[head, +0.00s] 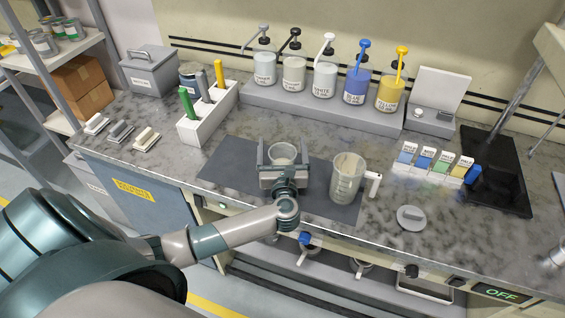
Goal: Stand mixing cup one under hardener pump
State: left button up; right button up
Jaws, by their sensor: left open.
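A small pale mixing cup (283,152) stands on the dark mat in the middle of the bench. My left gripper (284,155) is open, with one finger on each side of this cup; the gripper body hides its lower part. A larger clear measuring jug (347,178) with a white handle stands to the right of it. Pump bottles stand in a row on a grey riser at the back. The left one has a grey pump (264,68), and the one beside it a black pump (293,72). I cannot read which is hardener. My right gripper is out of view.
White (324,78), blue (356,85) and yellow (391,92) pump bottles continue the row. A white rack (207,115) with coloured tools stands left. A small scale (431,115), labelled boxes (430,172) and a grey lid (411,217) lie right. The dark mat (228,165) has bare room left.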

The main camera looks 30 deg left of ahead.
pick_arm(q)
jog(key=c, duration=1.3)
notch_tip(320, 180, up, 10)
jog(key=shift+r+b, duration=0.1)
jog(key=shift+b, duration=1.05)
